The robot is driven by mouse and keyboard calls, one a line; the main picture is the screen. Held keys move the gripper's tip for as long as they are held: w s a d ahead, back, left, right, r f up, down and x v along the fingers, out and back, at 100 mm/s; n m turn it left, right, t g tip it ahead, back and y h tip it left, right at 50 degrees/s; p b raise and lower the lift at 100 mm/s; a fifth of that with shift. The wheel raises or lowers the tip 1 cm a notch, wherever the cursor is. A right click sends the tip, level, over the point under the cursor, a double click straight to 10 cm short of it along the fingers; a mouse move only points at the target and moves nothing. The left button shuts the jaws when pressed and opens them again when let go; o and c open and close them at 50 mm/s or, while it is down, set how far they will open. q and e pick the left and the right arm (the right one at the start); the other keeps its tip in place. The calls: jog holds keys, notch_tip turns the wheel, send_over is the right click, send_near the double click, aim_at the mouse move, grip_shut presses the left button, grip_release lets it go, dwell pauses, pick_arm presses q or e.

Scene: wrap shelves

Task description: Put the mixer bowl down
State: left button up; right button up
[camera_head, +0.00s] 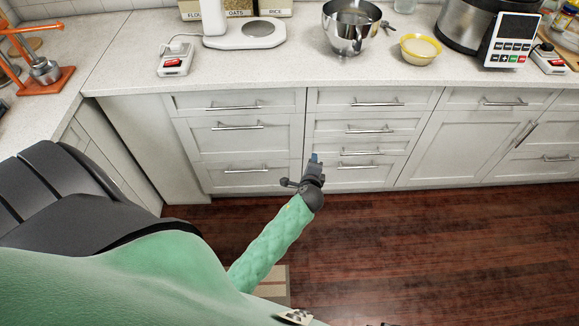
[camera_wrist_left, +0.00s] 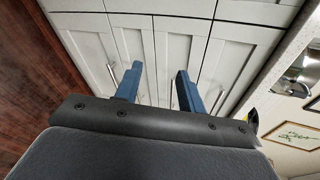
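The shiny metal mixer bowl (camera_head: 350,36) stands upright on the light countertop (camera_head: 290,68), at the top middle of the head view. My left gripper (camera_head: 315,158) is in front of the drawers, well below and apart from the bowl. In the left wrist view, the blue fingers of the left gripper (camera_wrist_left: 156,84) are spread apart with nothing between them. They point toward the white cabinet fronts. My right gripper is not in view.
A yellow bowl (camera_head: 421,49) and a metal cooker (camera_head: 473,27) stand right of the mixer bowl. A white stand (camera_head: 245,34) is left of it. An orange press (camera_head: 45,72) is at far left. Drawer handles (camera_head: 238,126) jut out.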

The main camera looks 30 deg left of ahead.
pick_arm(q)
jog(key=s+d+f+n+g+h, duration=0.2)
jog(key=s+f, duration=0.5)
jog(key=s, duration=0.4)
jog(key=s+d+f+n+g+h, duration=0.2)
jog(key=s+d+f+n+g, duration=0.3)
jog(key=s, duration=0.7)
jog(key=s+d+f+n+g+h, duration=0.2)
jog(key=s+d+f+n+g, duration=0.2)
jog(key=s+f, duration=0.5)
jog(key=shift+s+d+n+h, duration=0.3)
jog(key=shift+s+d+n, duration=0.2)
jog(key=shift+s+n, duration=0.75)
